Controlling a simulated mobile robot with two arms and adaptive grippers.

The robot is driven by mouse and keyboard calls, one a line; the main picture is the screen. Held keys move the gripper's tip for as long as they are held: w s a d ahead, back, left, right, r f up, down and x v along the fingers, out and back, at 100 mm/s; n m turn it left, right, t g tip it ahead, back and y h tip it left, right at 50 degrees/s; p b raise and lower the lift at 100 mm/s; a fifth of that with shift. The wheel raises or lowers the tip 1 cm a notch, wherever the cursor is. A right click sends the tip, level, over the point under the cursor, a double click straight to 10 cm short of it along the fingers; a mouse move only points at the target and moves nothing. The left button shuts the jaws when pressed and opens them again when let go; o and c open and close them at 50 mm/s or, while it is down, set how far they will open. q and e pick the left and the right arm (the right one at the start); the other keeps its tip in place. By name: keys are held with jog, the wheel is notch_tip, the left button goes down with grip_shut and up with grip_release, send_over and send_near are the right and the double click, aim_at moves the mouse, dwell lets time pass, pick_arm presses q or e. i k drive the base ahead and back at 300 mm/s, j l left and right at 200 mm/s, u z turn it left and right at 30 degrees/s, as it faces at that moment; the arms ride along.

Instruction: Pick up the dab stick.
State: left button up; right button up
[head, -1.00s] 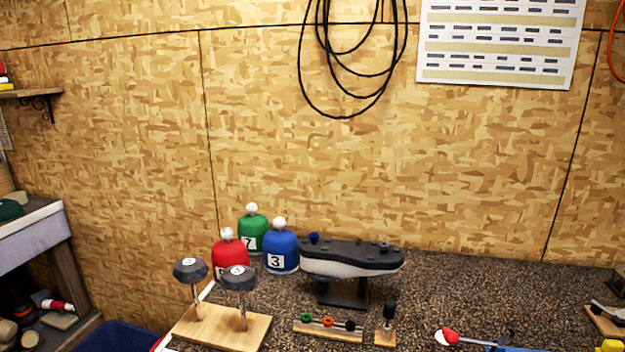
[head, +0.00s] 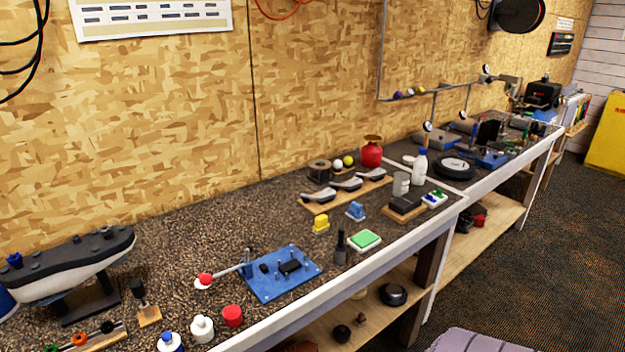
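A thin stick with a round red tip (head: 205,279), which looks like the dab stick, lies on the speckled bench top. Its red end is over a small white dish or disc, and its pale shaft runs up and right to the edge of a blue plate (head: 284,274). A black-handled tool (head: 139,290) stands upright in a small wooden block to its left; I cannot rule out that this is the dab stick. Neither of my grippers shows in the head view.
A white-capped bottle (head: 202,328) and a red cap (head: 232,316) are near the front edge. A dark upright tool (head: 341,248) and green pad (head: 365,240) are to the right. Bench behind the stick is clear.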

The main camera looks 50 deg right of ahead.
aim_at(341, 246)
jog(key=z, duration=1.75)
